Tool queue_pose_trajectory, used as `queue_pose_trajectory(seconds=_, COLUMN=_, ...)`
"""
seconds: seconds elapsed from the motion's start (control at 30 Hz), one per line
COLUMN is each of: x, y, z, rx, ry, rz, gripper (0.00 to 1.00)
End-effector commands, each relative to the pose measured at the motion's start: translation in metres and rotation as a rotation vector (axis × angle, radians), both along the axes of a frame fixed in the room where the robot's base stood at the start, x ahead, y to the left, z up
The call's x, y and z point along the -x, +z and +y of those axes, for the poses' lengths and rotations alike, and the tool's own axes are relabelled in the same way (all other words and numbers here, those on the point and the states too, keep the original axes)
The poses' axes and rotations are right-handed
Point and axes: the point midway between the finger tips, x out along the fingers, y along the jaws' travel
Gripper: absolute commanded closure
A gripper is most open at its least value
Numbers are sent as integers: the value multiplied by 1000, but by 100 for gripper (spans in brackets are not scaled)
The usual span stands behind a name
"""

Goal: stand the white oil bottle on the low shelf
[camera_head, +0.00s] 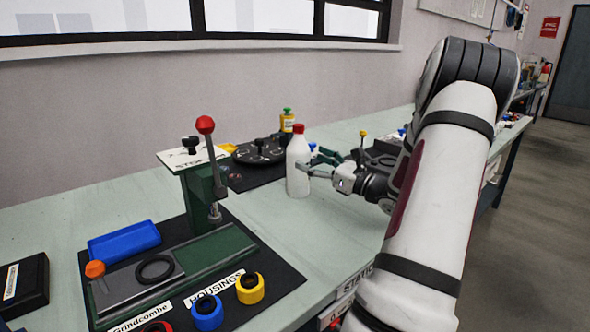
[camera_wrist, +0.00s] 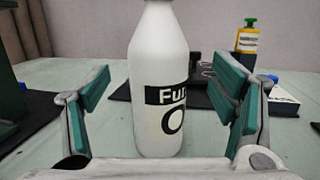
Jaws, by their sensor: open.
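The white oil bottle (camera_head: 298,165) with a red cap stands upright on the pale green bench. In the wrist view the bottle (camera_wrist: 158,85) fills the middle, with a black label and its cap out of frame. My gripper (camera_head: 318,163) is at the bottle's right side in the head view. In the wrist view my gripper (camera_wrist: 163,110) is open, with one green-padded finger on each side of the bottle and a visible gap on both sides. I cannot make out the low shelf in either view.
A green lever press (camera_head: 201,180) stands left of the bottle. A yellow bottle with a green cap (camera_head: 287,121) and a dark round fixture (camera_head: 258,151) are behind it. A blue tray (camera_head: 124,241) and coloured rings lie on a dark mat. Bare bench (camera_head: 290,225) lies in front of the bottle.

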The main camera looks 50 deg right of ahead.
Motion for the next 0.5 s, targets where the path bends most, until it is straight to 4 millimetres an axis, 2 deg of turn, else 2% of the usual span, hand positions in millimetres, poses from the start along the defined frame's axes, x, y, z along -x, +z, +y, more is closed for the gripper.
queue_pose_trajectory(seconds=0.3, x=-42, y=3, z=0, rx=2, ry=2, rz=0, gripper=21)
queue_pose_trajectory(seconds=0.5, x=-52, y=6, z=-1, rx=1, ry=0, rz=1, gripper=21)
